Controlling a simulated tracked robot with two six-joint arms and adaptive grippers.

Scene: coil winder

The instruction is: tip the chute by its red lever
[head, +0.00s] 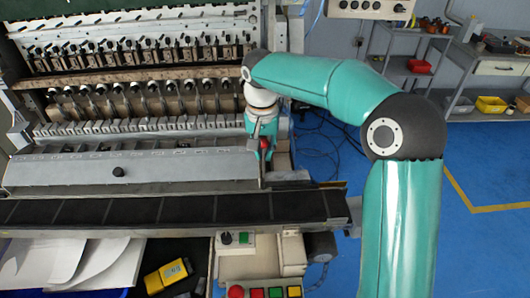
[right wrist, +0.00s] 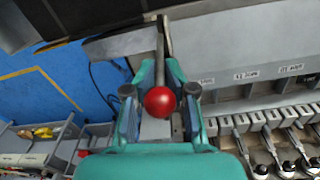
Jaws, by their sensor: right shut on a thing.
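The red lever has a round red knob (right wrist: 160,101) on a thin metal rod, seen in the right wrist view. The knob also shows in the head view (head: 265,143), partly covered by my gripper. My right gripper (right wrist: 158,96) has its teal fingers on both sides of the lever and is shut on it, with the knob between the fingers. The chute (head: 130,168) is a long grey trough along the machine's front, with the lever at its right end. My left gripper is not in view.
A dark conveyor belt (head: 130,210) runs in front of the chute. A panel with colored buttons (head: 262,292) and a yellow device (head: 167,275) are near the bottom. Shelves with bins (head: 490,104) stand at the right, beyond open blue floor (head: 330,160).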

